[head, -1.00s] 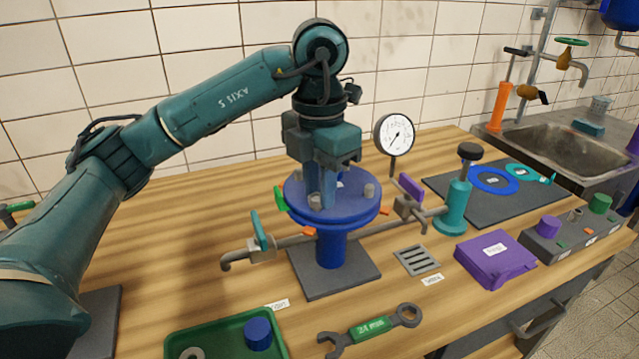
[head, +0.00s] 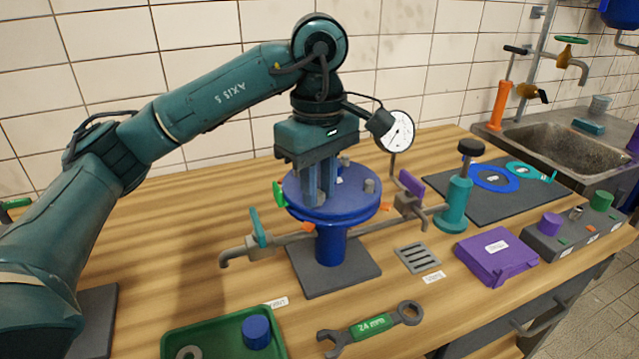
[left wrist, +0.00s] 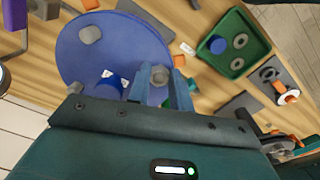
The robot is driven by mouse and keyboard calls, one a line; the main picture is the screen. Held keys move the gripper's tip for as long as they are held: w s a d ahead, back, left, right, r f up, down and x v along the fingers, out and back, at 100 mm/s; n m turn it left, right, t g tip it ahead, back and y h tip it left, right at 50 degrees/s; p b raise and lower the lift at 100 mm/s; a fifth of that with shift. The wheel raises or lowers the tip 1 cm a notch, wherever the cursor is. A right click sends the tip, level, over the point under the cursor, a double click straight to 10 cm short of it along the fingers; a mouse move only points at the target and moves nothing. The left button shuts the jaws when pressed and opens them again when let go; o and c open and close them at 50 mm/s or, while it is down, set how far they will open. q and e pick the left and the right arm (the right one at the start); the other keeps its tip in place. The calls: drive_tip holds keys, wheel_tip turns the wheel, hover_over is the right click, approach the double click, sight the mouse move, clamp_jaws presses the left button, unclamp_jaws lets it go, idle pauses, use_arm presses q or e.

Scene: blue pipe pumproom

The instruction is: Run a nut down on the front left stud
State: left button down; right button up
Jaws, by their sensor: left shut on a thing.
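The blue round flange (head: 331,193) stands on a blue post above a dark base plate in the head view. My left gripper (head: 319,201) points straight down at the flange's front left part. Its fingers are shut on a grey nut (left wrist: 159,75), which shows between the fingertips in the left wrist view. The nut sits at the front left stud; how far down it is cannot be told. The fingers hide the stud in the head view. Another grey stud or nut (head: 369,186) stands at the flange's right, and one (head: 344,161) at the back. My right gripper is not in view.
A green tray (head: 180,336) holds a blue cylinder (head: 256,332) and grey rings. A 24 mm wrench (head: 370,327) lies in front. A pressure gauge (head: 397,132), side valves (head: 262,246) and a teal pump (head: 455,204) surround the flange. A purple box (head: 497,257) sits right.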

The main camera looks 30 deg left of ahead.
use_arm(q)
drive_tip(key=m, duration=0.3)
drive_tip(key=shift+s, duration=0.1)
drive_tip(key=c, duration=1.2)
unclamp_jaws()
drive_tip(key=shift+m, duration=0.3)
wheel_tip(320, 180, up, 5)
drive_tip(key=p, duration=0.4)
drive_tip(key=shift+r+p, duration=0.1)
drive_tip(key=shift+p, duration=0.2)
